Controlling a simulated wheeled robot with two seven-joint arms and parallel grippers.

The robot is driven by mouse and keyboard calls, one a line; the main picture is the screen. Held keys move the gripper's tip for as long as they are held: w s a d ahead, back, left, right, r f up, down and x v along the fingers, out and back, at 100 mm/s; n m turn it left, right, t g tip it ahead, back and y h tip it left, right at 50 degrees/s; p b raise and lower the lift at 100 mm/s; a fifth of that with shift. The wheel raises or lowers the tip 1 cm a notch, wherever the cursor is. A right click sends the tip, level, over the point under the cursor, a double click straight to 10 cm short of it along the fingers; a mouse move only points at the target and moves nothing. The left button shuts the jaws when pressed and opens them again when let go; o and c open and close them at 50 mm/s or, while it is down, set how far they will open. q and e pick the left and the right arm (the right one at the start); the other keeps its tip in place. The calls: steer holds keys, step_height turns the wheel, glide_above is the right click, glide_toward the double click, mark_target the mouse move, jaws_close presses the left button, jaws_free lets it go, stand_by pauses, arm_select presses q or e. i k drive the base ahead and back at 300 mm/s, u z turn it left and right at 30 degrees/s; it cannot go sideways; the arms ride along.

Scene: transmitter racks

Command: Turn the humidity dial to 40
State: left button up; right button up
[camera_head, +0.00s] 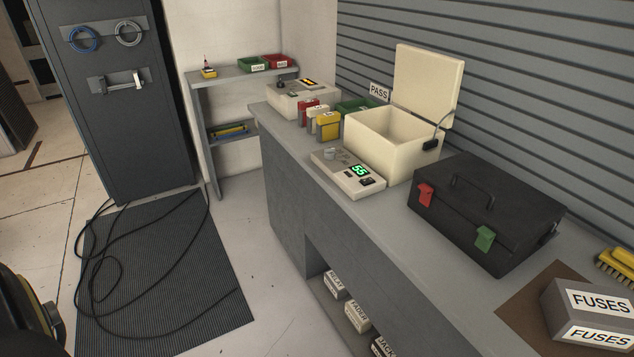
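A flat cream control unit (359,190) lies on the grey bench in front of an open cream box. Its green display (359,170) reads 55. A small black part (367,181) sits beside the display, and a grey round part (330,154) is at the unit's far end. I cannot read any humidity label, and I cannot tell which part is the dial. Neither of my grippers can be made out in this view.
The open cream box (378,143) stands behind the unit. A black toolbox (485,213) is to its right, and a yellow case (328,125) to its left. Another cream unit (300,100) is farther back. Loose black cables (100,267) lie on the floor mat.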

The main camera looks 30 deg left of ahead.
mark_target(330, 153)
steer(key=z, duration=0.65)
steer(key=k, duration=0.2)
steer(key=u, duration=2.25)
steer(key=i, duration=1.25)
steer(key=z, duration=0.85)
steer(key=i, duration=0.7)
steer(key=z, duration=2.2)
steer(key=k, duration=0.95)
steer(key=u, duration=0.95)
steer(key=i, duration=0.25)
steer(key=u, duration=0.2)
